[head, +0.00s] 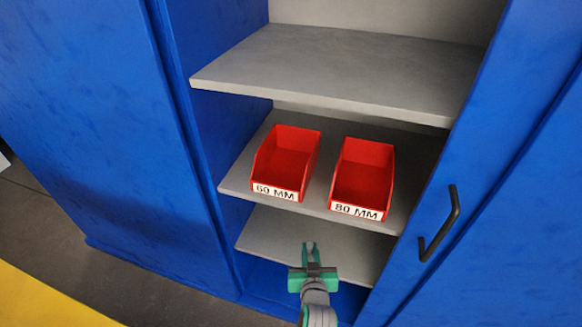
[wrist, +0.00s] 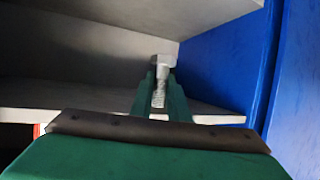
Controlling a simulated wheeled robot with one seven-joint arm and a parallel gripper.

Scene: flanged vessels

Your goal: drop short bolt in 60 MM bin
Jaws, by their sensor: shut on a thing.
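Two red open-top bins stand side by side on the middle grey shelf in the head view. The left bin (head: 286,172) is labelled 60 MM and the right bin (head: 361,184) is labelled 80 MM. Both look empty. My green gripper (head: 310,247) is below and in front of the bins, near the lower shelf. In the wrist view my gripper (wrist: 160,95) is shut on a metal bolt (wrist: 161,69), with its head beyond the fingertips and its threaded shank between the fingers. The bolt is too small to make out in the head view.
The bins' shelf (head: 232,180) lies between an upper shelf (head: 340,72) and a lower shelf (head: 300,245) in a blue cabinet. A blue door with a black handle (head: 440,224) is on the right. Another blue panel (head: 110,130) is on the left.

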